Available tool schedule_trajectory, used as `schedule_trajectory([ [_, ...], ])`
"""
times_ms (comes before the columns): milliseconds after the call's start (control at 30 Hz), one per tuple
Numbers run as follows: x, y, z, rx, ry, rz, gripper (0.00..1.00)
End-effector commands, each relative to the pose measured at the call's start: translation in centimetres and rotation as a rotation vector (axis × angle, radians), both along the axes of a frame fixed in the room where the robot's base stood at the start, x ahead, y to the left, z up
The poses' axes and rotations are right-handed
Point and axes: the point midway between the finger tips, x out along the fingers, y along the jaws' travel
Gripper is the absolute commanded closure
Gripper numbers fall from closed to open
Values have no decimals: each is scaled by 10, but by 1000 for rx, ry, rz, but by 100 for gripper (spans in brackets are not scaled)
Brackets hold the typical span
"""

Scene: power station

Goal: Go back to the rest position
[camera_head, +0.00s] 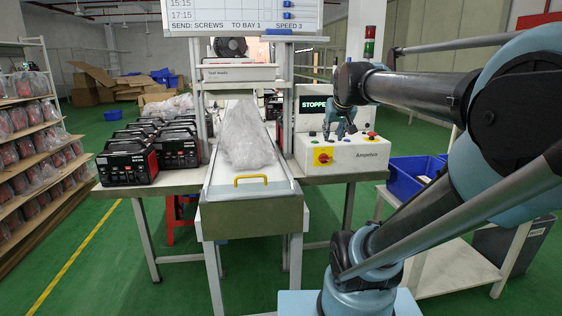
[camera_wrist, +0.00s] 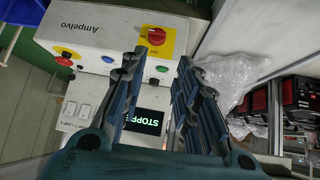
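My gripper (camera_head: 340,134) hangs in front of the control box (camera_head: 343,158) labelled "Ampelvo", below the end of my raised arm. In the wrist view my gripper (camera_wrist: 161,58) has its two blue fingers apart, with nothing between them. Beyond the fingers are the lit "STOPPED" display (camera_wrist: 145,121) and the box's buttons. A red knob on a yellow plate (camera_wrist: 157,41) also shows past the fingertips. In the head view that knob (camera_head: 323,158) is at the box's lower left. I cannot tell whether the fingertips touch the box.
A conveyor (camera_head: 250,190) with a plastic-wrapped bundle (camera_head: 245,135) runs left of the box. Several black-and-red units (camera_head: 128,162) stand on the table further left. A blue bin (camera_head: 411,178) is at right, beneath my arm. Shelves (camera_head: 30,150) line the left side. Green floor is open at front left.

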Motion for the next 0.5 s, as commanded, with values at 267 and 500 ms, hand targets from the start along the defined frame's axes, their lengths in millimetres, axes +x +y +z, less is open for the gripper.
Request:
schedule_trajectory([
  [267,-109,-8,-135,-3,281,-11,71],
  [500,-192,-11,-221,-2,482,-13,71],
])
